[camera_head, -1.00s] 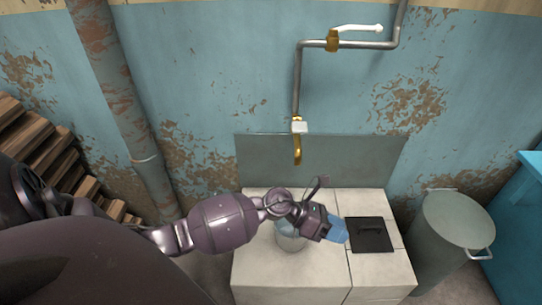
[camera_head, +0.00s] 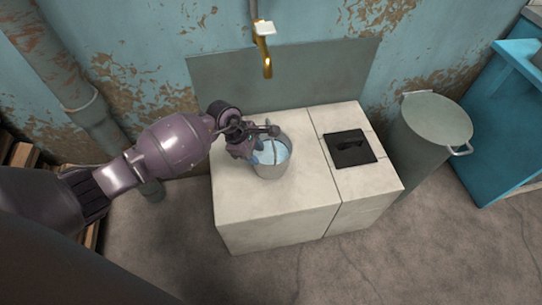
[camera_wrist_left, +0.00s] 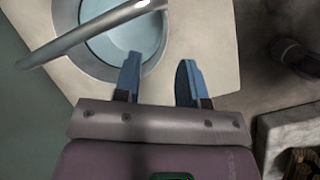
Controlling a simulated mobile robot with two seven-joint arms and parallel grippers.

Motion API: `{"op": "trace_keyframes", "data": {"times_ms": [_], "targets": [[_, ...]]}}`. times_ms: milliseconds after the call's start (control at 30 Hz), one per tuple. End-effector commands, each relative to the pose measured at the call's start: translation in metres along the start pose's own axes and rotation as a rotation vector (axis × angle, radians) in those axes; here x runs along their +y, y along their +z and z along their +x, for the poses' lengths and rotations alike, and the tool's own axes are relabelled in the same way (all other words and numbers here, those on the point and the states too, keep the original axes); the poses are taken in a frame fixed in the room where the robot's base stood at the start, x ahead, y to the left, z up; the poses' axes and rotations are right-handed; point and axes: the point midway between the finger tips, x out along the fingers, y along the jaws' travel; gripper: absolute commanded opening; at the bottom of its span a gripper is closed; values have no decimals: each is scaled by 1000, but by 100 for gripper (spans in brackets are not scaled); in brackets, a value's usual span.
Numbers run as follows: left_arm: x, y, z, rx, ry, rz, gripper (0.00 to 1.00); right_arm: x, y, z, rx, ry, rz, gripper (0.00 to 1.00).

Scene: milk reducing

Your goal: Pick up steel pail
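The steel pail (camera_head: 273,172) stands upright on the pale tiled block (camera_head: 278,211), with light blue, water-like contents inside. In the left wrist view the pail (camera_wrist_left: 109,45) is at the top left, and a curved grey metal bar, apparently its raised handle (camera_wrist_left: 88,36), crosses over it. My left gripper (camera_head: 257,156) is at the pail's left rim and hides part of it. In the left wrist view its two blue fingers (camera_wrist_left: 160,72) are apart with nothing between them. One fingertip overlaps the rim; I cannot tell whether it touches. My right gripper is not in view.
A brass tap (camera_head: 266,57) hangs above and behind the pail. A black square lid (camera_head: 350,150) lies on the block to the right. A grey bin (camera_head: 432,125) and a blue cabinet (camera_head: 500,140) stand farther right. The floor in front is clear.

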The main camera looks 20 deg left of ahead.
Motion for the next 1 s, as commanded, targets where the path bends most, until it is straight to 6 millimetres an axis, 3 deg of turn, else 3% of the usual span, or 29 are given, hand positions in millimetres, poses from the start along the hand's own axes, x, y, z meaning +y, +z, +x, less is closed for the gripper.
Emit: {"op": "trace_keyframes", "data": {"times_ms": [33, 233, 400, 500, 867, 1000], "targets": [[-3, -1, 12, -1, -6, -3, 38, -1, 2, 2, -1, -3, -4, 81], [-2, 0, 26, -3, -4, -2, 38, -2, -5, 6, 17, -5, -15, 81], [-6, 1, 52, -4, -9, -6, 38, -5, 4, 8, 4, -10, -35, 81], [-5, 1, 63, -2, -7, -4, 38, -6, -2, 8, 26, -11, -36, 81], [-1, 2, 66, -1, 2, 0, 38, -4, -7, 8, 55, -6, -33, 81], [-1, 2, 66, -1, 1, 0, 18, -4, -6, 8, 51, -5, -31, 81]]}}
